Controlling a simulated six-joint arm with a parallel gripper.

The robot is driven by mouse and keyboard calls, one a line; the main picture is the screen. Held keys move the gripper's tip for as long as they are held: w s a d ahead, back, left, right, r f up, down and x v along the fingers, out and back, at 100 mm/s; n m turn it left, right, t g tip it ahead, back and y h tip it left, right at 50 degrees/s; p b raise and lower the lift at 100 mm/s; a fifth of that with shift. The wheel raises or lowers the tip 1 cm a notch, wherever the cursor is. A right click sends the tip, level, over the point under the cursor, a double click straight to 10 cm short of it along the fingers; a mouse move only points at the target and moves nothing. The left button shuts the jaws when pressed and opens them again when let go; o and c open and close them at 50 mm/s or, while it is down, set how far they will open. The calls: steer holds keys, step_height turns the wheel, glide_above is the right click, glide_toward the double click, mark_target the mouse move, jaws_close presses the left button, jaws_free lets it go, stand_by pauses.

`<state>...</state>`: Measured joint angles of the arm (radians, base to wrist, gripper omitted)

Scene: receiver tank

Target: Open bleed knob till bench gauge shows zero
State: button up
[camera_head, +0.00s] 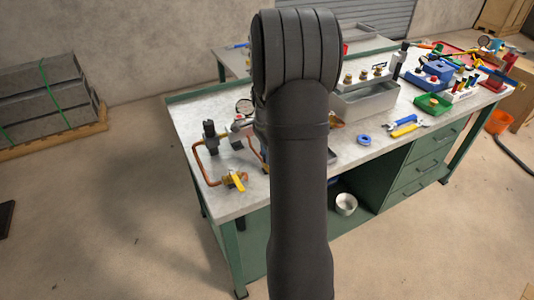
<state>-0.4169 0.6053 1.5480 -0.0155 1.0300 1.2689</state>
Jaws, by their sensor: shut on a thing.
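A round gauge (243,106) stands at the back of the pipework on the left part of the bench, too small to read. My arm covers the middle of the picture and hides what lies directly behind it, including my gripper. I cannot make out the bleed knob or the receiver tank; the bench beside the gauge is partly covered by my arm. Copper pipe (202,163) runs from a black upright fitting (210,133) down to a brass valve with a yellow lever (237,182) near the bench's front left.
The bench (185,117) also carries a grey bin (367,104), a blue tape ring (364,140), blue and yellow tools (405,126) and a green tray (432,105). A white bowl (346,204) sits on the lower shelf. Floor at the front left is clear.

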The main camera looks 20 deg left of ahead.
steer(key=n, duration=1.3)
steer(key=shift+s+n+t, duration=0.1)
steer(key=shift+n+t, duration=0.2)
steer(key=shift+n, duration=0.1)
steer(key=n, duration=1.3)
steer(key=shift+n, duration=0.3)
steer(key=o, duration=1)
